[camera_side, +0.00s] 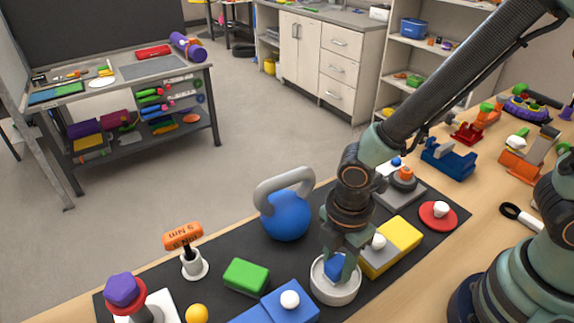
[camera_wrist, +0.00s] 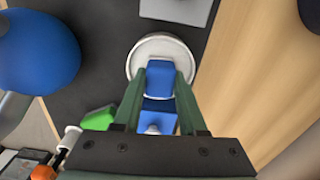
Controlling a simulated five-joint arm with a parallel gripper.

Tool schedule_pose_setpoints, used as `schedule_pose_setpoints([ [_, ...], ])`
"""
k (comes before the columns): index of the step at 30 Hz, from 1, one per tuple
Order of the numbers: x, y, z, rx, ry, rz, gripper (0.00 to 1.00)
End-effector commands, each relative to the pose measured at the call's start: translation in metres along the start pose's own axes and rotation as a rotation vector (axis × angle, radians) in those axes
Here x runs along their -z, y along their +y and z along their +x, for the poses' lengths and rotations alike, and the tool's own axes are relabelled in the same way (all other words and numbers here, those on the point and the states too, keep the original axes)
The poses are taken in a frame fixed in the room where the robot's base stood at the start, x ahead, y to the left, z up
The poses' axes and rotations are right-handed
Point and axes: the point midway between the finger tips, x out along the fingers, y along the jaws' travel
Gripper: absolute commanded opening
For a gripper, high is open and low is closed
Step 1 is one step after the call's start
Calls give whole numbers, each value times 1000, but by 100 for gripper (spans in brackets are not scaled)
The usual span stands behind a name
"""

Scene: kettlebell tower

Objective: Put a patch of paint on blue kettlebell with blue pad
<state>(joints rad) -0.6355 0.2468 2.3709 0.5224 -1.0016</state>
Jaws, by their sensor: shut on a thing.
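The blue kettlebell (camera_side: 286,216) with a grey handle stands upright on the dark mat, left of my gripper in the side view. Its blue body also shows at the upper left of the wrist view (camera_wrist: 38,50). My gripper (camera_side: 341,264) points down and is shut on the blue pad (camera_side: 333,268), which shows between the fingers in the wrist view (camera_wrist: 160,80). The pad is at a round white dish (camera_side: 335,292), within its rim as seen from both cameras. I cannot tell whether the pad touches the dish's bottom. The kettlebell and the pad are apart.
On the dark mat (camera_side: 220,263) are a green block (camera_side: 246,276), blue blocks with a white knob (camera_side: 290,300), yellow blocks (camera_side: 402,236), an orange-topped tool (camera_side: 183,237) in a white holder, and a red disc (camera_side: 438,216). Some bare mat lies between kettlebell and dish.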

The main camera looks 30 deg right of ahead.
Motion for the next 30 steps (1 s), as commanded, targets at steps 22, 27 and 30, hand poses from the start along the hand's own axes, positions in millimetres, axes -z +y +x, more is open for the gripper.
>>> schedule_pose_setpoints([
  [22, 0, 0, -50, -2, 1, 0, 0],
  [27, 0, 0, -62, -1, 1, 0, 0],
  [30, 0, 0, -67, -1, 1, 0, 0],
])
